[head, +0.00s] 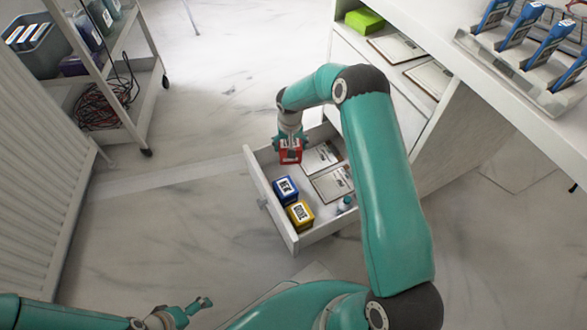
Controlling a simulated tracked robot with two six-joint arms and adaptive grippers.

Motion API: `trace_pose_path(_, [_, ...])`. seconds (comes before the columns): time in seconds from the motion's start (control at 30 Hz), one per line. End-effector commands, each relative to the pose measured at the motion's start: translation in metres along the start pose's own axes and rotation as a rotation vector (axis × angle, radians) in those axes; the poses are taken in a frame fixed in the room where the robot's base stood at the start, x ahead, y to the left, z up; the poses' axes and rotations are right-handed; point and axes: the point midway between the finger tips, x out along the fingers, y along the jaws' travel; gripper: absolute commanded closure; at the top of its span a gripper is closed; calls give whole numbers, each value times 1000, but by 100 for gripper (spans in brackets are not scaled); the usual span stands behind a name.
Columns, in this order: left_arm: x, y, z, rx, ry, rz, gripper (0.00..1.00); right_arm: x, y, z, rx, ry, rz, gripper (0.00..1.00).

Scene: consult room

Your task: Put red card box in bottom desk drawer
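The red card box (290,156) is in the far left corner area of the open bottom desk drawer (268,205). My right gripper (290,146) reaches down from above, with its fingers on either side of the box; it looks shut on it. Whether the box touches the drawer floor cannot be told. The drawer also holds a blue box (285,189), a yellow box (300,214) and pale printed cards or pads (332,182). My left gripper (196,309) is low in the view over the floor, away from the drawer, and its finger opening is unclear.
Above the drawer is an open desk compartment with a green box (364,20) and papers (398,47). A clear rack of blue devices (545,45) stands on the desktop. A wheeled cart (125,115) with cables is at left. Floor between cart and drawer is clear.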

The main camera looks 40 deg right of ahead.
Motion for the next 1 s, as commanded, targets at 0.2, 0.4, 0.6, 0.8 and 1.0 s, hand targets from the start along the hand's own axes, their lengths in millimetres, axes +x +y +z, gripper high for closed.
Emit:
trace_pose_path(0.2, [21, -8, 0, 0, 0, 0, 0, 55, 1, 6, 1, 1, 0, 66])
trace_pose_path(0.4, [25, -9, 0, 0, 0, 0, 0, 68, 0, 8, 0, 2, 0, 66])
trace_pose_path(0.6, [34, -12, 0, 0, 0, 0, 0, 90, 1, 11, 0, 0, 0, 66])
trace_pose_path(0.8, [42, -15, 0, 0, 0, 0, 0, 111, 1, 13, 1, 2, 0, 66])
trace_pose_path(1.0, [40, -14, 0, 0, 0, 0, 0, 110, 1, 13, 0, 2, 0, 66])
